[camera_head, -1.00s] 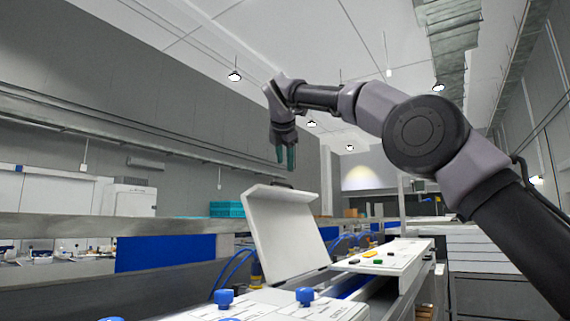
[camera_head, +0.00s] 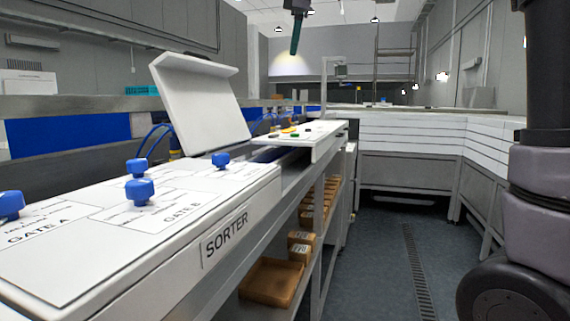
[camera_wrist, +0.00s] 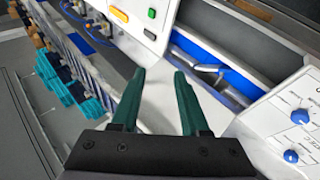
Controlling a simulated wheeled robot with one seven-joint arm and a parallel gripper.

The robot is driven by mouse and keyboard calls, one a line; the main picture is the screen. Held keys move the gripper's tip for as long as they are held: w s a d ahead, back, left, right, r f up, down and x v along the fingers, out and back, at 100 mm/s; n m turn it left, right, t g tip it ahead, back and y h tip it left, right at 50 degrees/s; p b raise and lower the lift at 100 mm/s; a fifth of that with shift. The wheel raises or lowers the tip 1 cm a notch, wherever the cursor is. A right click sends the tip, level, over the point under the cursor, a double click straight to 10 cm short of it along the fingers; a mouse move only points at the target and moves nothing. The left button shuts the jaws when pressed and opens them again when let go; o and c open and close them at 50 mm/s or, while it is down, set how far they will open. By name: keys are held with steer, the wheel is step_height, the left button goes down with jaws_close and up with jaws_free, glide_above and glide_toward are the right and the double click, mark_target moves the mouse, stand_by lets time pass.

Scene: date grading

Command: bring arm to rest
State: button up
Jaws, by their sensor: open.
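My gripper (camera_wrist: 158,100) shows in the wrist view with its two green fingers apart and nothing between them. In the head view my gripper (camera_head: 296,36) hangs at the top edge with its fingers pointing down, above and to the right of the raised white panel. My own arm stands at the right edge of the head view; the links joining it to the gripper are out of frame.
The white sorter (camera_head: 185,213) with blue knobs (camera_head: 139,191) fills the left foreground. A tilted white panel (camera_head: 200,100) rises behind it. A button panel (camera_head: 310,133) lies farther back. Wooden bins (camera_head: 272,283) sit on the shelf below. The floor (camera_head: 385,255) at right is clear.

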steer(key=s+d+f+m+g, duration=0.1)
steer(key=s+d+f+m, duration=0.4)
steer(key=d, duration=0.2)
steer(key=s+d+f+m, duration=0.4)
steer(key=s+d+m, duration=0.1)
steer(key=d, duration=0.3)
steer(key=s+d+f+m, duration=0.3)
steer(key=s+f+m, duration=0.2)
steer(key=s+f, duration=0.2)
steer(key=s+d+f+m, duration=0.4)
steer(key=s+f+m, duration=0.2)
steer(key=s+f, duration=0.1)
steer(key=shift+f, duration=0.75)
